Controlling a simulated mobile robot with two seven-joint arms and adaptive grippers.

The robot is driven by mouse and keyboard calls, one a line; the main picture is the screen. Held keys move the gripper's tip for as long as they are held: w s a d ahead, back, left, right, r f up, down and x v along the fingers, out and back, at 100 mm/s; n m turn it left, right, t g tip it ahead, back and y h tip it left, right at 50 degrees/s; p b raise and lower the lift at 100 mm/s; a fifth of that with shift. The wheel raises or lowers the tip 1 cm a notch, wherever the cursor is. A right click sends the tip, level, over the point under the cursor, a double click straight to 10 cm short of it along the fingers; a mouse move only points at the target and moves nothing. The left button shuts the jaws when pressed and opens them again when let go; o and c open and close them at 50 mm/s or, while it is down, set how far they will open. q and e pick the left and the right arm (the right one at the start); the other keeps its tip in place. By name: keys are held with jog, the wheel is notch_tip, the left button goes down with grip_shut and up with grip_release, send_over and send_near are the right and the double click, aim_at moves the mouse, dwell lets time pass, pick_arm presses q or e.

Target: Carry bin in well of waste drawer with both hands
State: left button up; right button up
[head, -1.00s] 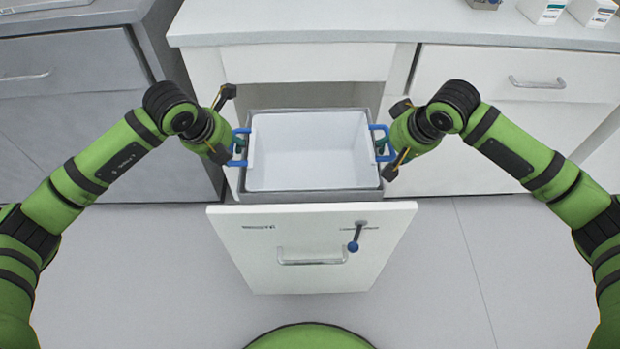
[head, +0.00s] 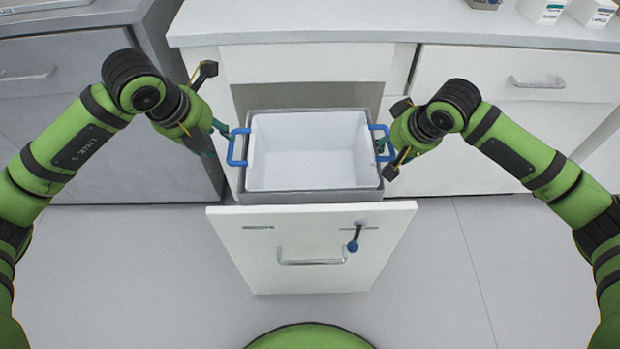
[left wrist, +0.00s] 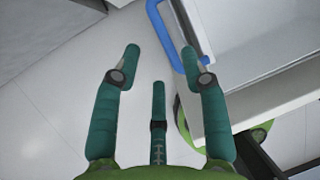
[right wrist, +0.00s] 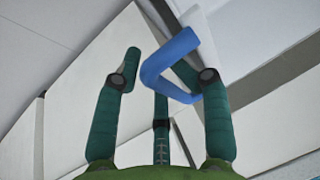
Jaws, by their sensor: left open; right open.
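The white bin (head: 310,150) sits in the grey well (head: 312,196) of the pulled-out waste drawer (head: 312,245). It has a blue handle on each side. My left gripper (head: 216,138) is open, left of the left handle (head: 238,148) and apart from it in the head view. In the left wrist view that handle (left wrist: 160,30) lies by the right finger, with the space between the fingers empty. My right gripper (head: 386,158) is open at the right handle (head: 381,142). In the right wrist view this handle (right wrist: 153,72) reaches between the open fingers; contact is unclear.
A dark lever with a blue knob (head: 353,246) sticks out from the drawer front, right of its bar handle (head: 312,262). White cabinets with a counter (head: 330,28) stand behind, a grey cabinet (head: 60,110) at left. The floor in front is clear.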

jog(key=v, duration=0.8)
jog(key=shift+f, duration=0.15)
